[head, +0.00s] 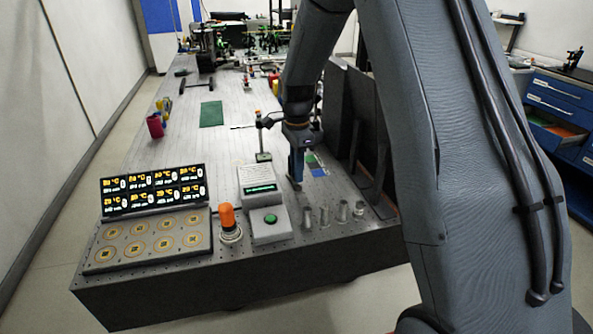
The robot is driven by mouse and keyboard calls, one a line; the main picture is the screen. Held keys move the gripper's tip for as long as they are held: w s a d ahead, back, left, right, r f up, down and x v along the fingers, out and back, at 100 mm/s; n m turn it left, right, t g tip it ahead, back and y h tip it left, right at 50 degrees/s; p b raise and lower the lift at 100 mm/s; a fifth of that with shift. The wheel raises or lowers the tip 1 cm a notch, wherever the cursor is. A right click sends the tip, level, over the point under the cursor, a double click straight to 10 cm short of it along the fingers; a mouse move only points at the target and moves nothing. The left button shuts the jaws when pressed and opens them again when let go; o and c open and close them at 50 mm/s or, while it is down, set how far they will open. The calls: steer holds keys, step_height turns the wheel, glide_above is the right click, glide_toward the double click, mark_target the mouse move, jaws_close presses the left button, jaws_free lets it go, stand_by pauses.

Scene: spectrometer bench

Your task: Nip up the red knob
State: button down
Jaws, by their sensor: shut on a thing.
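My gripper (295,178) points down over the right part of the bench, right of the white box with the green display. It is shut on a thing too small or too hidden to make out. I cannot make out a red knob at the fingertips, and cannot tell whether they touch the bench top. A red cylinder (155,126) stands far off at the bench's left edge. An orange-topped knob (229,220) stands on the near part of the bench, left of a grey box with a green button (270,221).
A lit display panel (153,190) and a plate with round pads (148,240) fill the near left. Several small metal cylinders (325,216) stand at the near right edge. Dark upright panels (345,130) rise right of my gripper. The bench middle around the green mat (211,114) is mostly clear.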

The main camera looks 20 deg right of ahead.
steer(key=shift+w+r+m, duration=0.1)
steer(key=shift+m, duration=1.9)
steer(key=c, duration=2)
jaws_free()
steer(key=shift+r+b, duration=1.1)
steer(key=shift+r, duration=2.75)
